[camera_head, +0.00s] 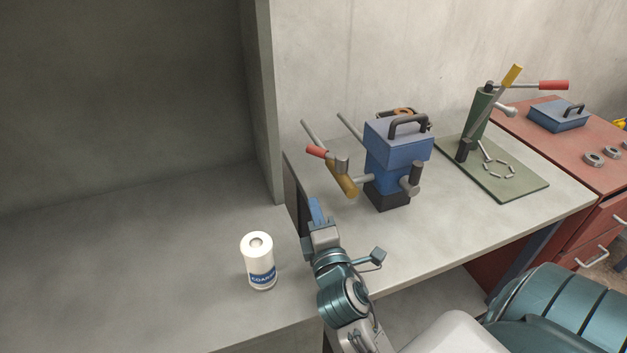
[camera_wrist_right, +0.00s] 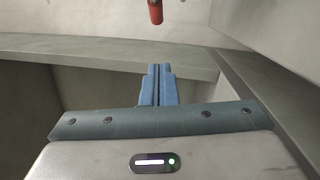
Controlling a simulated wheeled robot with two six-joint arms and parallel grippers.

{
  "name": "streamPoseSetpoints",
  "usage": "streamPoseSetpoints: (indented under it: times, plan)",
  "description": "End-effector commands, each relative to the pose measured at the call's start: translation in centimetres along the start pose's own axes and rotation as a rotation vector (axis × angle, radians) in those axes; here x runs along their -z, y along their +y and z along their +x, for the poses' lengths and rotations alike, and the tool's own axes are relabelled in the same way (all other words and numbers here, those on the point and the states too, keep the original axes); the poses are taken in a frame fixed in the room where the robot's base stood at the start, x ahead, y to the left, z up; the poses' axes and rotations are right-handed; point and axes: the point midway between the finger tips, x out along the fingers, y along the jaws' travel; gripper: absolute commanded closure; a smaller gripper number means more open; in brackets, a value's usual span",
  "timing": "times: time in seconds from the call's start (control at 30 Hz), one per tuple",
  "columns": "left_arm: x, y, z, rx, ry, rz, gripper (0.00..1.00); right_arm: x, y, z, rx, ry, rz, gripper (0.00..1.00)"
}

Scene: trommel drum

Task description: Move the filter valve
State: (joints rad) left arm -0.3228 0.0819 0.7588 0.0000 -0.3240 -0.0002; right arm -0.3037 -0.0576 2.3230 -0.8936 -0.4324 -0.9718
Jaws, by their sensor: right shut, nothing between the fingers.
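A blue boxy machine (camera_head: 398,150) stands on the grey bench. At its left side is a lever or valve part with a red grip (camera_head: 314,151) and a yellow-brown handle (camera_head: 342,180); I cannot tell for sure which part is the filter valve. My right gripper (camera_head: 315,208) is in front of and below this part, its blue fingers together and empty. In the right wrist view the shut fingers (camera_wrist_right: 158,72) point toward a red tip (camera_wrist_right: 155,11) at the top edge, apart from it. My left gripper is not in view.
A white cylinder with a blue label (camera_head: 258,262) stands left of my right arm. A dark upright panel (camera_head: 297,195) borders the bench. A green plate with a lever device (camera_head: 510,185) and a red cabinet (camera_head: 590,150) are at right.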

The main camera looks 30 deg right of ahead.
Motion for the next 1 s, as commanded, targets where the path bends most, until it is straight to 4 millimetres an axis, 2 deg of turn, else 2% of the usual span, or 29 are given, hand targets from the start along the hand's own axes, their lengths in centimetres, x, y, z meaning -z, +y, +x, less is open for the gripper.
streamPoseSetpoints:
  times: [0.2, 0.47, 0.7, 1.0]
  plan:
    - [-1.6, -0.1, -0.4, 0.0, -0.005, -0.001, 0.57, -0.1, 0.4, 4.0, -0.004, -0.001, -0.004, 1.0]
    - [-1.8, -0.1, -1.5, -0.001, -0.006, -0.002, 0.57, -0.1, 0.4, 9.7, -0.002, -0.002, -0.002, 1.0]
    - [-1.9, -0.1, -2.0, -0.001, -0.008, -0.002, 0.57, -2.2, 0.2, 11.3, 0.0, 0.0, -0.005, 1.0]
    - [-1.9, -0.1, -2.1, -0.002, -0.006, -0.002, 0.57, -2.9, 0.0, 12.0, 0.001, 0.0, 0.0, 1.0]
